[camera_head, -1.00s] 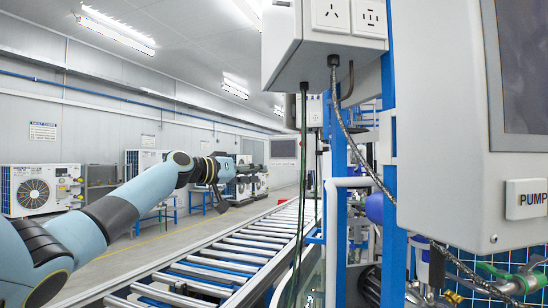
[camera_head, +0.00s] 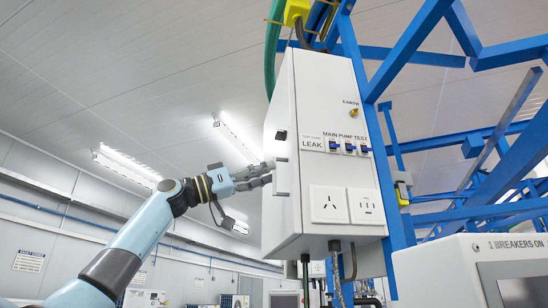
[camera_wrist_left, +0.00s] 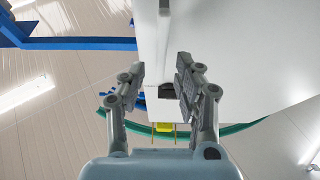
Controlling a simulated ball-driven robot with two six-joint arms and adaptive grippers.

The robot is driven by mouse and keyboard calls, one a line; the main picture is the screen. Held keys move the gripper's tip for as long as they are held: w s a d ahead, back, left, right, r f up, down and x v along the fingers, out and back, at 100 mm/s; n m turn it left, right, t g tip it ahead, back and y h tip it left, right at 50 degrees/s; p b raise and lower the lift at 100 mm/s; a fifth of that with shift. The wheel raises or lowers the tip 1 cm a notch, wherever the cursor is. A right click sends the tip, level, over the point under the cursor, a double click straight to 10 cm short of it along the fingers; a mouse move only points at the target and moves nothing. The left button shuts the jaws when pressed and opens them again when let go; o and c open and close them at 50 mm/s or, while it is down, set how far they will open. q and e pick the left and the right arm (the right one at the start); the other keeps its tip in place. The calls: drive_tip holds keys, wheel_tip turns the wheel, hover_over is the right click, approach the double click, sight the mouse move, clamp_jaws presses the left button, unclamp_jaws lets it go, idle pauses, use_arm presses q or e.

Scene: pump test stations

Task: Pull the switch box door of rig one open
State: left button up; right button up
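The switch box (camera_head: 340,100) is a pale grey box high on a blue frame. Its front carries breakers labelled "MAIN PUMP TEST" and two sockets; its door looks shut. A small dark latch (camera_head: 281,135) and a grey handle (camera_head: 282,178) are on its left side. My left gripper (camera_head: 268,173) is just left of the handle, fingers pointing at it; contact cannot be told. In the left wrist view, my left gripper (camera_wrist_left: 160,68) has its fingers apart, with the box (camera_wrist_left: 225,40) and a dark piece (camera_wrist_left: 167,91) beyond and between them. My right gripper is not in view.
Blue frame beams (camera_head: 410,45) stand right of and above the box. A green hose (camera_head: 273,55) and yellow connector (camera_head: 297,12) are at its top. A grey panel (camera_head: 440,272) is lower right. Left of the box is open room.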

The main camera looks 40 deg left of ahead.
use_arm(q)
drive_tip(key=shift+p+x, duration=0.55)
drive_tip(key=shift+x, duration=0.9)
drive_tip(key=shift+f, duration=0.1)
drive_tip(key=shift+a, duration=0.1)
clamp_jaws()
